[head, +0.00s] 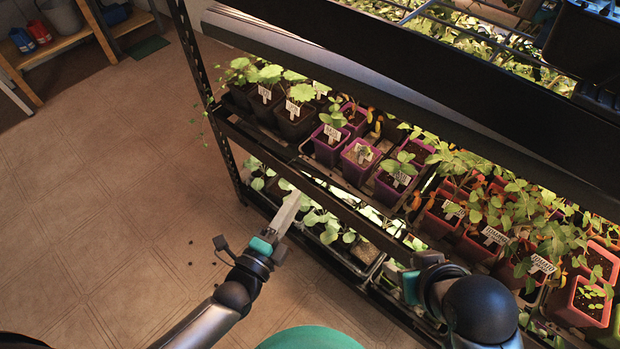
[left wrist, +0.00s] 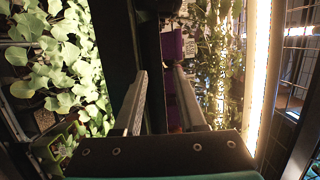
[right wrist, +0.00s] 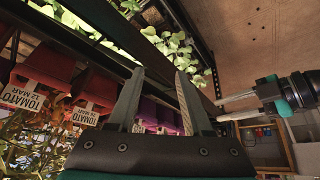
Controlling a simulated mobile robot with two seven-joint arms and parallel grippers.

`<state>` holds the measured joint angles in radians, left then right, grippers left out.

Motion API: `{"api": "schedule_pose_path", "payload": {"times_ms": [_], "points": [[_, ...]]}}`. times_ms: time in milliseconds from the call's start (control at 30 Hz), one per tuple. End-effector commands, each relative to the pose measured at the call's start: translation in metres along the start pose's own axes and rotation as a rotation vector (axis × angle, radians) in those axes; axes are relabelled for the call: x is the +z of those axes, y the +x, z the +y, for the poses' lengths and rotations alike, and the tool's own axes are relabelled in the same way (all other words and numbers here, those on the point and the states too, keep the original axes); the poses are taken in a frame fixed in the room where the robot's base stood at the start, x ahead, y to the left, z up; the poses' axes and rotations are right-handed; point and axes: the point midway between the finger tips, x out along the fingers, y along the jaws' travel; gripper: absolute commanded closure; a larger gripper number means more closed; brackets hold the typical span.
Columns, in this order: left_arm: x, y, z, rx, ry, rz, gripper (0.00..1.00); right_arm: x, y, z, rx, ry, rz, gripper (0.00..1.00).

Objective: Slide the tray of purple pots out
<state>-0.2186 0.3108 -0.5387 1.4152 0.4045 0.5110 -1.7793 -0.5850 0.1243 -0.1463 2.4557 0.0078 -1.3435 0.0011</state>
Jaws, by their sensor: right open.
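Several purple pots (head: 360,162) with seedlings and white labels stand in a dark tray (head: 342,182) on the middle shelf. The tray's front rim is partly hidden behind the shelf's front beam. My left gripper (head: 292,204) is in front of the shelf, low and left of the purple pots. In the left wrist view its fingers (left wrist: 158,72) are apart and empty, with a purple pot (left wrist: 172,46) beyond them. My right gripper (head: 408,282) is in front of the shelf, right of and below the purple pots, partly hidden by my arm. In the right wrist view its fingers (right wrist: 158,76) are apart, with purple pots (right wrist: 160,116) beyond.
The shelf's dark front beam (head: 345,206) runs along the pots. Black pots (head: 294,120) stand to the left and red tomato pots (head: 440,216) to the right. A lower shelf holds green seedlings (head: 330,225). The tiled floor (head: 110,190) at left is mostly clear.

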Motion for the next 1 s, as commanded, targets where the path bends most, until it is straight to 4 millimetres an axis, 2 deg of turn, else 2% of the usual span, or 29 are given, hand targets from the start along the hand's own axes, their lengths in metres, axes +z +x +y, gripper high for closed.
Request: {"api": "schedule_pose_path", "payload": {"times_ms": [400,1000], "points": [[0.0,0.037,0.0,-0.002,0.0,0.001,0.6,-0.025,0.022,-0.025,-0.066,-0.01,0.236,0.5],[0.0,0.08,0.0,-0.001,0.0,0.0,0.6,-0.051,0.028,-0.06,-0.162,0.013,0.561,0.5]]}}
